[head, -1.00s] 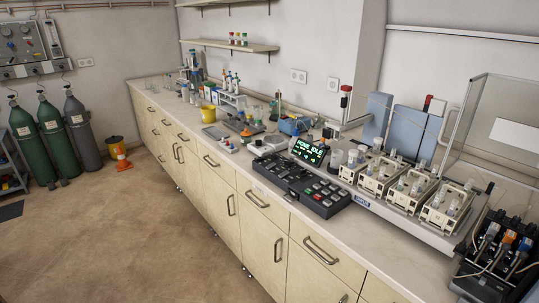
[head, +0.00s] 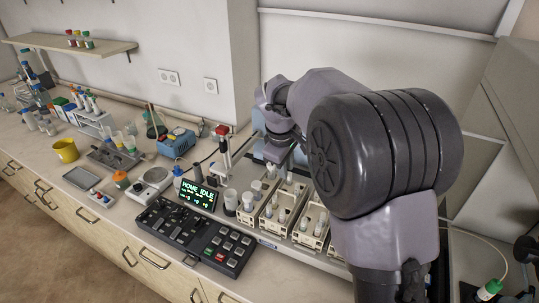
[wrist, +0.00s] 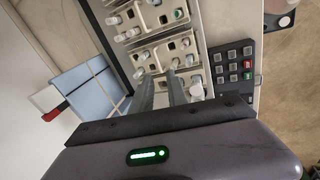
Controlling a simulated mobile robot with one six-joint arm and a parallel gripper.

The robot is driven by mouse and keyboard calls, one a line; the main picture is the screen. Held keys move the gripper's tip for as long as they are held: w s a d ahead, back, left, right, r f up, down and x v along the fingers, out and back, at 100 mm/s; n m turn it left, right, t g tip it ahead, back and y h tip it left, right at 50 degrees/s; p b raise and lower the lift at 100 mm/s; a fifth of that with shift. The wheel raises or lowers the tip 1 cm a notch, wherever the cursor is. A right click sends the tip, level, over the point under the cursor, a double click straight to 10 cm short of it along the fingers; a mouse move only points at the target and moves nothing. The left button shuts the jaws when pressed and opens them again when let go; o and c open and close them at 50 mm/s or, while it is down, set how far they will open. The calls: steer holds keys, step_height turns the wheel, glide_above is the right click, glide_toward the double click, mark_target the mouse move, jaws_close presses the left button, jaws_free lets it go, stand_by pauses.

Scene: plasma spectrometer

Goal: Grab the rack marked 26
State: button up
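Several beige racks holding white-capped vials stand in a row on the instrument tray. The wrist view shows an upper rack (wrist: 132,30), a centre rack (wrist: 158,53) and a lower rack (wrist: 183,78). I cannot read a 26 on any of them. My gripper (wrist: 160,76) is open and empty, its two fingers apart and pointing at the racks from above. It also shows above the racks in the head view (head: 288,172).
A black keypad console (head: 195,232) with a lit HOME IDLE screen (head: 198,194) stands left of the racks. Blue panels (wrist: 88,88) stand beside the tray. A red-topped stand (head: 222,132) rises behind the screen.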

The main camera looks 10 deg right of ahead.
steer(key=w+f+n, duration=0.1)
steer(key=w+f, duration=0.1)
steer(key=b, duration=0.3)
glide_toward(286, 193)
steer(key=x, duration=0.5)
steer(key=shift+d+f, duration=0.2)
steer(key=shift+d, duration=0.15)
steer(key=x, duration=0.5)
steer(key=shift+w+a+b, duration=0.2)
steer(key=shift+a+b, duration=0.1)
steer(key=shift+b, duration=0.1)
steer(key=shift+s+r, duration=0.1)
jaws_close()
